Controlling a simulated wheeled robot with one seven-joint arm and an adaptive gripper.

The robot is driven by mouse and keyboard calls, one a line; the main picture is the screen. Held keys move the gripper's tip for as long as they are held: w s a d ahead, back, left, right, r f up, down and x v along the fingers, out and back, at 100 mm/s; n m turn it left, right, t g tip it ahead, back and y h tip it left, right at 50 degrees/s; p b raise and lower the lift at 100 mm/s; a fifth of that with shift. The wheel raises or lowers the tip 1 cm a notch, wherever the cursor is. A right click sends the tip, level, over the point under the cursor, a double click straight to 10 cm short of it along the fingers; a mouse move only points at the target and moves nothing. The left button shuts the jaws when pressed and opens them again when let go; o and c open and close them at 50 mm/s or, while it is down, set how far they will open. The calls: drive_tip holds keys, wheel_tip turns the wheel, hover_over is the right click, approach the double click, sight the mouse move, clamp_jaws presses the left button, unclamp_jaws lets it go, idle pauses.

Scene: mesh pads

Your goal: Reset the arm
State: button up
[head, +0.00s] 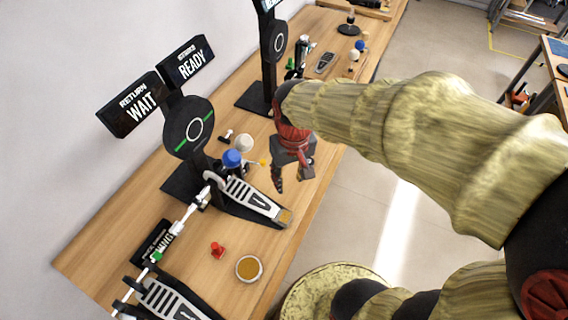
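My arm reaches in from the right side of the head view, and its yellow-green covered links cross the picture. My gripper (292,179) hangs at the arm's end with its fingers pointing down, above the right part of the wooden workbench (125,228). The two dark fingers stand apart with nothing visible between them, so it looks open and empty. It is to the right of the pedal (250,199) and appears apart from it.
Black stands with signs (131,104) rise along the wall. A blue ball (232,158), a white ball (243,142), a red piece (217,251) and a round dish (249,268) are on the bench side. Open floor (350,215) lies to the right.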

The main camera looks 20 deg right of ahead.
drive_tip(key=s+r+t+b, duration=0.4)
drive_tip(key=s+b, duration=0.3)
drive_tip(key=s, duration=0.1)
drive_tip(key=shift+a+t, duration=0.15)
drive_tip(key=shift+t, duration=0.15)
drive_tip(key=shift+c, duration=0.3)
idle(1.7)
